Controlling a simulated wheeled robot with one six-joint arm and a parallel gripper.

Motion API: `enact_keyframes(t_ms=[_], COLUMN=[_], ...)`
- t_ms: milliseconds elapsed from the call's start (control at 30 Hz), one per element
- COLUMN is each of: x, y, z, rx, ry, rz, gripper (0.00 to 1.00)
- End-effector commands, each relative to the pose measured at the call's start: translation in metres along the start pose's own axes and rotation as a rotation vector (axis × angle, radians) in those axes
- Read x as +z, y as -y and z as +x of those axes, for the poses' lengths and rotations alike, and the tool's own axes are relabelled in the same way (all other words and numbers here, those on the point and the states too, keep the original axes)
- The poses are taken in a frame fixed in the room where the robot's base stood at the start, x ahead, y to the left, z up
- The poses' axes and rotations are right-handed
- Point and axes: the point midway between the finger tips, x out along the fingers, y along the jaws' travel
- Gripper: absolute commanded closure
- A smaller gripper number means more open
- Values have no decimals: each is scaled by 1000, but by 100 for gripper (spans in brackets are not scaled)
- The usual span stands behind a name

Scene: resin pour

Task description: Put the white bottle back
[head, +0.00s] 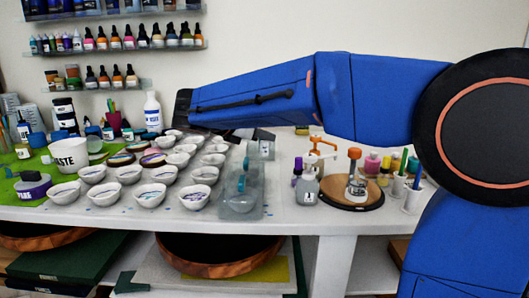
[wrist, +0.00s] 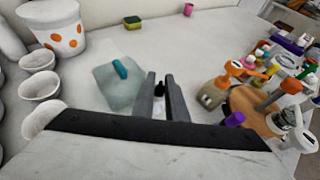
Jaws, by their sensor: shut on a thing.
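My gripper (wrist: 160,82) is shut on a small pale bottle with a black cap (wrist: 159,104), seen between the two dark fingers in the wrist view. In the head view my gripper (head: 258,135) is low over the table, right of the white bowls. A pale bottle with a label (head: 262,150) shows just below it; its top is hidden by the gripper. I cannot tell whether its base touches the table. A larger white bottle (head: 152,112) stands upright at the back left, apart from my gripper.
A grey translucent piece (head: 241,205) with a teal object on it lies close by. Several white bowls (head: 195,198) fill the left. A round wooden board (head: 350,198) with an orange-topped dispenser and bottles crowds the right. Wall shelves (head: 130,50) hold small bottles.

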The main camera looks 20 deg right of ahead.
Motion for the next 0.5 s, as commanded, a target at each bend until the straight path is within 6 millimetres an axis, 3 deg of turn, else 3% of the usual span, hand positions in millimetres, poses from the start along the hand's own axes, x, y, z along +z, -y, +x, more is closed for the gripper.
enact_keyframes(t_ms=[500], x=[-40], y=[0], z=[18], rx=[1], ry=[0], rz=[0], gripper=[100])
